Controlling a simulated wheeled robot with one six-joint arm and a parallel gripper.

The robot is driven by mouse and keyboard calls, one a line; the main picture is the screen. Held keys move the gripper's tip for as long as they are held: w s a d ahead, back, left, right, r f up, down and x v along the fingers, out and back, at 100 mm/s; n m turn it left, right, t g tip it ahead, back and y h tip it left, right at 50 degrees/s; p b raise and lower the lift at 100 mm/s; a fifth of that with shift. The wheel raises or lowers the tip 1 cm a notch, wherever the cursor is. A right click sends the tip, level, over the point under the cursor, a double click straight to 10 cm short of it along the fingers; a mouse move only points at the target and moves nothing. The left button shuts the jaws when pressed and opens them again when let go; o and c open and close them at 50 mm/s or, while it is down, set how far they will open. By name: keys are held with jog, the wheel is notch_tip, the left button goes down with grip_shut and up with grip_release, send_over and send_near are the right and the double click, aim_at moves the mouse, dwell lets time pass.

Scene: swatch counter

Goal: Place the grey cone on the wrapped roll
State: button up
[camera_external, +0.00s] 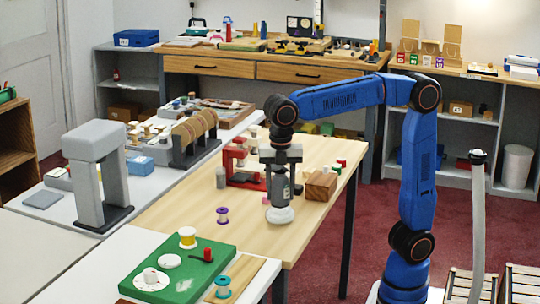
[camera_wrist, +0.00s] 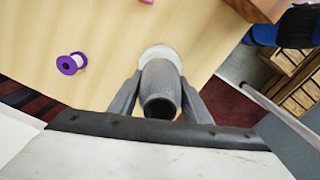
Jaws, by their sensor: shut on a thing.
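My gripper (camera_external: 280,190) is shut on the grey cone (camera_external: 279,187), low over the wooden table. In the wrist view the cone (camera_wrist: 160,90) sits between the two fingers (camera_wrist: 158,97), its dark open end facing the camera. A white round thing, which looks like the wrapped roll (camera_external: 280,215), is directly under the cone. Its pale top (camera_wrist: 160,51) shows just past the cone in the wrist view. The cone appears upright over it; I cannot tell whether the two touch.
A purple-rimmed spool (camera_external: 222,215) stands on the table to the left; it also shows in the wrist view (camera_wrist: 72,63). A red clamp-like stand (camera_external: 240,165) and a brown wooden block (camera_external: 321,185) are close behind the gripper. The table's front left is clear.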

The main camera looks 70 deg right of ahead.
jog(key=shift+f, duration=0.75)
jog(key=shift+f, duration=0.15)
jog(key=o, duration=1.1)
notch_tip(320, 180, up, 12)
